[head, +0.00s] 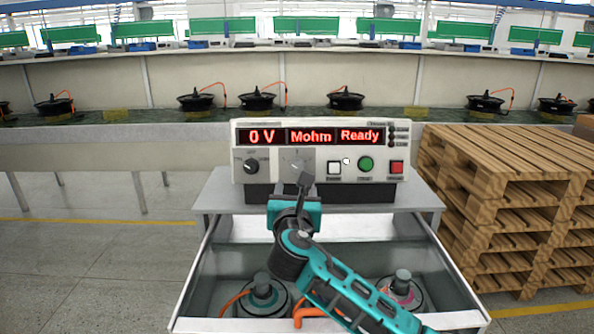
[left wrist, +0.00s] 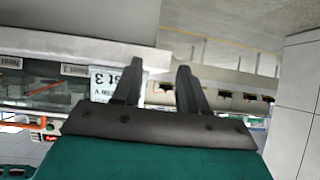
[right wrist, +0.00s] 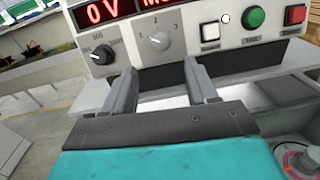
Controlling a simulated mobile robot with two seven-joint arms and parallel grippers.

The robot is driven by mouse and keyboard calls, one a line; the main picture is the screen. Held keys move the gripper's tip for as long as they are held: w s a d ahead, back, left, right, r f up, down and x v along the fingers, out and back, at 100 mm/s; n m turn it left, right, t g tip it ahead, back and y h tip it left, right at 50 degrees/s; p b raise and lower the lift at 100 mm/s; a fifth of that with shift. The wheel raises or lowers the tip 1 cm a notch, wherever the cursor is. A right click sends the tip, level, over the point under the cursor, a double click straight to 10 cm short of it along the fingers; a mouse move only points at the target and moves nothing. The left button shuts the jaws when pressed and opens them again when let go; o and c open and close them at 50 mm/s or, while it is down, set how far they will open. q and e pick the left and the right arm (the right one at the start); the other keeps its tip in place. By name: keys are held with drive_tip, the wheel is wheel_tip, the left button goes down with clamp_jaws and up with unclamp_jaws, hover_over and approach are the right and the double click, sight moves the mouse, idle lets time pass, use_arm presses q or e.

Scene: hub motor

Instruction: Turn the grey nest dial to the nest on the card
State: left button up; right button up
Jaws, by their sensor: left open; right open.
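The grey nest dial (right wrist: 160,38) is on the tester's front panel, with 1, 2 and 3 around it. I cannot tell surely which number it points at. My right gripper (right wrist: 161,72) is open and empty, in front of and below the dial, apart from it. In the head view the right gripper (head: 304,180) partly covers the grey dial (head: 292,157). A white card (left wrist: 102,84) in the left wrist view shows "st 3", partly hidden by a finger. My left gripper (left wrist: 160,69) is open and empty; it is out of the head view.
The tester (head: 310,128) reads "0 V", "Mohm", "Ready". A black dial (head: 251,167) is left of the grey one; white (head: 334,167), green (head: 366,164) and red (head: 397,167) buttons are right. Below, hub motors sit in an open tray (head: 205,262). Wooden pallets (head: 510,180) stand right.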

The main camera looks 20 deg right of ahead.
sight(297, 169)
drive_tip(key=x, duration=1)
drive_tip(key=shift+f, duration=0.1)
drive_tip(key=c, duration=1.1)
